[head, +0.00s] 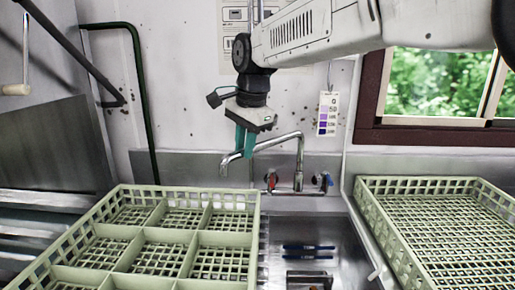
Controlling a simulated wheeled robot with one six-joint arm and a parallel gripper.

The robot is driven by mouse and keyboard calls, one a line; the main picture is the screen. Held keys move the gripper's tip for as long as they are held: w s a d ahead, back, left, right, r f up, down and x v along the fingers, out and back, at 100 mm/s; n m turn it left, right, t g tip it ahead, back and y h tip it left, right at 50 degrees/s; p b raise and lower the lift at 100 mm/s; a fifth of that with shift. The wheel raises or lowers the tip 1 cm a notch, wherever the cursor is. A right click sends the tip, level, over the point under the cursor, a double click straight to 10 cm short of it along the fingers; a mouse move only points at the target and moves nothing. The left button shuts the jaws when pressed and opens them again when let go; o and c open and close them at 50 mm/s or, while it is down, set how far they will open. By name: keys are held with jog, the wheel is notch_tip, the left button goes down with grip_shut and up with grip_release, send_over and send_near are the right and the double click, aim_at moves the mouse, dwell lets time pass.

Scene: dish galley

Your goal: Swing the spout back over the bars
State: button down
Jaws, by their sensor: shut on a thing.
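The chrome spout (278,141) rises from the wall tap (298,180) and reaches left, with its tip bent down. Its tip hangs behind the back right corner of the left crate, left of the sink basin. My gripper (245,147) comes down from above, its teal fingers shut on the spout near the tip. The fingers hide a short piece of the spout. Two dark blue bars (308,247) lie level in the sink (345,240), below and to the right of the spout tip.
A pale green divided crate (256,215) stands at the left, and another green crate (365,205) at the right. The tap has a red handle (271,180) and a blue handle (324,181). A colour tag (327,113) hangs on the wall. A dark green pipe (143,100) runs down the wall.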

jog(key=shift+w+a+r+m, duration=0.1)
jog(key=shift+w+a+m, duration=0.2)
jog(key=shift+w+a, duration=0.15)
jog(key=c, duration=1.3)
grip_release()
jog(key=shift+w, duration=0.1)
jog(key=r, duration=0.5)
jog(key=s+d+r, duration=0.1)
jog(key=r, duration=0.1)
jog(key=shift+s+r, duration=0.1)
jog(key=shift+r, duration=0.2)
